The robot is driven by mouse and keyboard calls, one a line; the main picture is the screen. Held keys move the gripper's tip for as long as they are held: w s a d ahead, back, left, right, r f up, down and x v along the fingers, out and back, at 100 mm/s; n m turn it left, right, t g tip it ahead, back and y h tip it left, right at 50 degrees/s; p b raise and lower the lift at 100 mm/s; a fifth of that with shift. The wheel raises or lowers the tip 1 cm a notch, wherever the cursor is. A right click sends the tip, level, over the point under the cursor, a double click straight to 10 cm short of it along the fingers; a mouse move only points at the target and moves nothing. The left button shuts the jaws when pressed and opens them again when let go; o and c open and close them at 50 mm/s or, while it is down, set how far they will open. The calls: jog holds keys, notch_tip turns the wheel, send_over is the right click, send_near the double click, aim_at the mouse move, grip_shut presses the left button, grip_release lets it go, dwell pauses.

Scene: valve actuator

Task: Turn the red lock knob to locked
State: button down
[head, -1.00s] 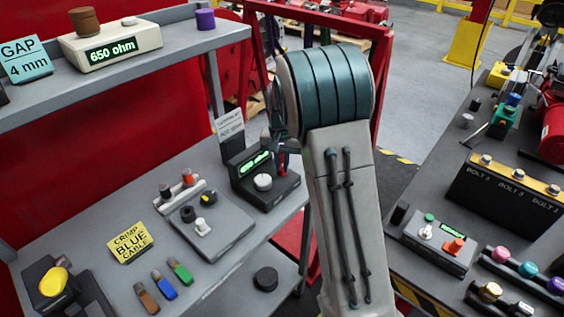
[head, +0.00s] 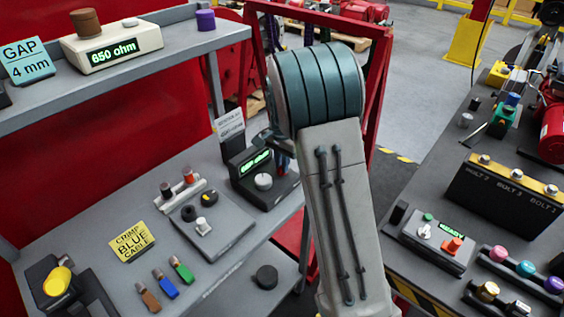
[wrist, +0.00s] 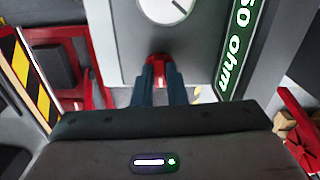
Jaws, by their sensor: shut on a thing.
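The red lock knob (wrist: 159,62) is at the top middle of the wrist view, on the edge of a grey panel (wrist: 205,60). My gripper (wrist: 159,76) has its two dark blue fingers closed on either side of the knob. The fingers cover part of it, and I cannot tell its turn position. A white dial (wrist: 165,8) with a dark mark lies beyond it, beside a green display (wrist: 238,45) reading an ohm value. In the head view the black tester (head: 278,192) with its white dial (head: 263,181) stands left of my arm, which hides most of my gripper.
A dark grey plate (head: 215,235) with small knobs lies left of the tester on the grey bench (head: 110,200). Coloured clips lie in front. A second bench with a control box (head: 425,240) stands at the right. A red frame (head: 372,100) rises behind my arm.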

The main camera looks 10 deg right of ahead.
jog(key=shift+w, duration=0.1)
jog(key=c, duration=1.5)
grip_release()
jog(key=shift+o, duration=0.2)
notch_tip(320, 180, up, 14)
jog(key=shift+d, duration=0.1)
jog(key=s+f+n+t, duration=0.3)
jog(key=s+n, duration=0.6)
jog(key=s, duration=1.9)
jog(key=shift+d+n, duration=0.2)
jog(key=shift+n, duration=0.2)
